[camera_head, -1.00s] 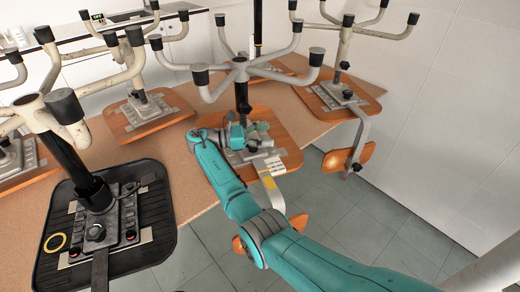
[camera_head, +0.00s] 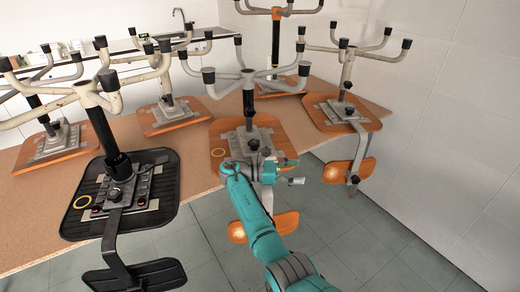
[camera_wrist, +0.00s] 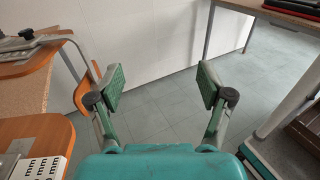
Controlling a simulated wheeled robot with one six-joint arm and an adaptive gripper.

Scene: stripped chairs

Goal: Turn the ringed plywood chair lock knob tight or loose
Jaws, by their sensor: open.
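The ringed plywood chair (camera_head: 222,132) lies upside down on the bench in the middle of the head view, a pale yellow ring (camera_head: 218,153) on its seat. Its dark lock knob (camera_head: 253,145) seems to show on the grey mechanism plate below the column. My gripper (camera_head: 294,171) is at the front right edge of this seat, fingers pointing right, apart from the knob. In the wrist view my gripper (camera_wrist: 161,86) is spread open and empty, with floor and wall between its fingers. The knob is not seen in the wrist view; a plywood seat (camera_wrist: 45,130) shows at left.
A black chair (camera_head: 165,190) with another yellow ring (camera_head: 82,202) lies at left. Another plywood chair (camera_head: 365,125) stands at right, its backrest (camera_head: 350,171) hanging past the bench edge. Upturned legs crowd above the bench (camera_head: 30,240). Floor (camera_head: 350,235) at front right is clear.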

